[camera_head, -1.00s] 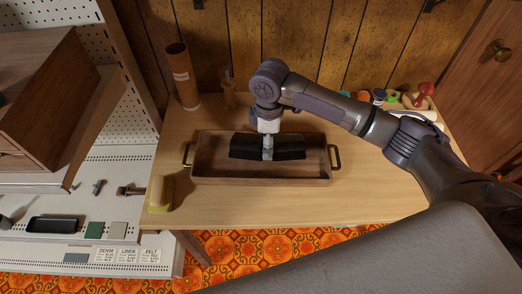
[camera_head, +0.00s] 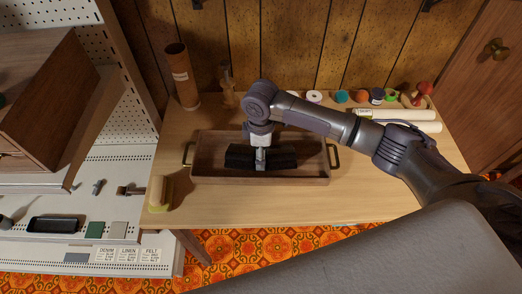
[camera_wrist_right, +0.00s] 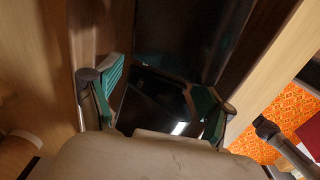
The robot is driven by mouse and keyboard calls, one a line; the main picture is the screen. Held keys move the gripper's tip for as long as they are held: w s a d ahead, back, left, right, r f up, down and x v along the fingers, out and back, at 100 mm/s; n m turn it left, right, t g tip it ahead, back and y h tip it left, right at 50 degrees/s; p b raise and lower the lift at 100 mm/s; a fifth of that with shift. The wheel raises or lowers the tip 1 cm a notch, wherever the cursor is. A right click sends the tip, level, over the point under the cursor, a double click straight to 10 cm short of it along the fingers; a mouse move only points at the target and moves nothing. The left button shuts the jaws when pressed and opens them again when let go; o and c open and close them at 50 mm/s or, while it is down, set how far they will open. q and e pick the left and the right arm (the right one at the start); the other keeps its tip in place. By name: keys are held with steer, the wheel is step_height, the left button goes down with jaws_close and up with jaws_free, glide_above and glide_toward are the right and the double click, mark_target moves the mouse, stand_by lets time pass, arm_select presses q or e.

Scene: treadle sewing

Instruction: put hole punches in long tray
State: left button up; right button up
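The long tray (camera_head: 207,156) is a brown wooden box with a brass handle at each end, on the table. My right gripper (camera_head: 261,160) points down into it, with its fingers around the middle of a black, bar-shaped hole punch (camera_head: 284,160). The punch lies lengthwise over the tray, inside its walls; I cannot tell whether it touches the floor. In the right wrist view, the green-padded fingers of my right gripper (camera_wrist_right: 160,95) flank the glossy dark punch (camera_wrist_right: 150,100). No other hole punch is clearly seen. My left gripper is out of view.
A brown cardboard tube (camera_head: 183,78) and a wooden stand (camera_head: 226,90) stand behind the tray. Coloured spools (camera_head: 341,97) and pale rolls (camera_head: 400,114) lie at the back right. The table's front strip is clear.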

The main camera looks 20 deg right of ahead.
steer(key=shift+o, duration=1.3)
step_height(320, 180, up, 12)
steer(key=shift+r, duration=0.15)
